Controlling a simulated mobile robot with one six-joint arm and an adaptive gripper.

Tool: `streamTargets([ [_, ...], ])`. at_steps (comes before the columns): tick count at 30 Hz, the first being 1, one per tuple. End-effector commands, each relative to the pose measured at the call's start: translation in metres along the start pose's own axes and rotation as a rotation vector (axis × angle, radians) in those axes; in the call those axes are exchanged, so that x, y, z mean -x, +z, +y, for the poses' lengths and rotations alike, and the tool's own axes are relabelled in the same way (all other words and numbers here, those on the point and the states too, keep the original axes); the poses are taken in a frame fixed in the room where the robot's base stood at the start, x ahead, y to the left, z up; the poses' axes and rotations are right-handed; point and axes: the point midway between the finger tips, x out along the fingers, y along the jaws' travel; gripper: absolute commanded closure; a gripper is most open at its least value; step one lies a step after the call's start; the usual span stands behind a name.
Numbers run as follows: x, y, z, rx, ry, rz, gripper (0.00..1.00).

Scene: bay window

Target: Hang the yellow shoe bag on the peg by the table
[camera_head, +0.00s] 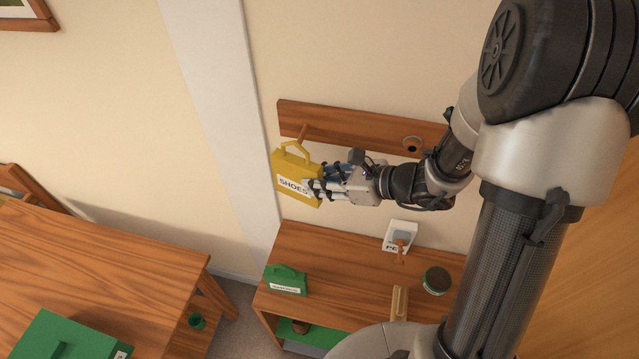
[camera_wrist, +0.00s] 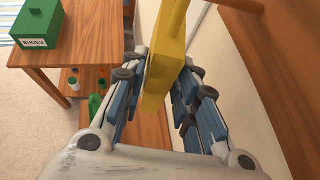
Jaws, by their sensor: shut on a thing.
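The yellow shoe bag (camera_head: 291,182), labelled "SHOES", hangs upright in front of the wall with its handle loop on top. My gripper (camera_head: 318,188) is shut on its right side. In the wrist view the yellow bag (camera_wrist: 166,65) stands between the fingers of my gripper (camera_wrist: 160,100). A wooden rail (camera_head: 350,128) on the wall carries a peg (camera_head: 302,132) at its left end, just above the handle loop. Whether the loop is around the peg or only in front of it, I cannot tell. Another peg (camera_head: 412,146) shows farther right.
Below is a low wooden bench (camera_head: 335,262) with a small green bag (camera_head: 286,281), a white box (camera_head: 399,237) and a round tin (camera_head: 436,280). A wooden table (camera_head: 110,265) at left bears a green box (camera_head: 68,338). The wall around the bag is clear.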

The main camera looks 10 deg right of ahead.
Motion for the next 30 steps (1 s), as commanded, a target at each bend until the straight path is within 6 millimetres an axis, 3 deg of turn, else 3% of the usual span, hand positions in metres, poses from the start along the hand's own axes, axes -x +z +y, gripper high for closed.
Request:
streamTargets([
  [20,-0.01,0.004,-0.04,0.001,0.0,0.0,1.0],
  [30,-0.018,-0.004,-0.051,0.001,0.0,-0.001,1.0],
])
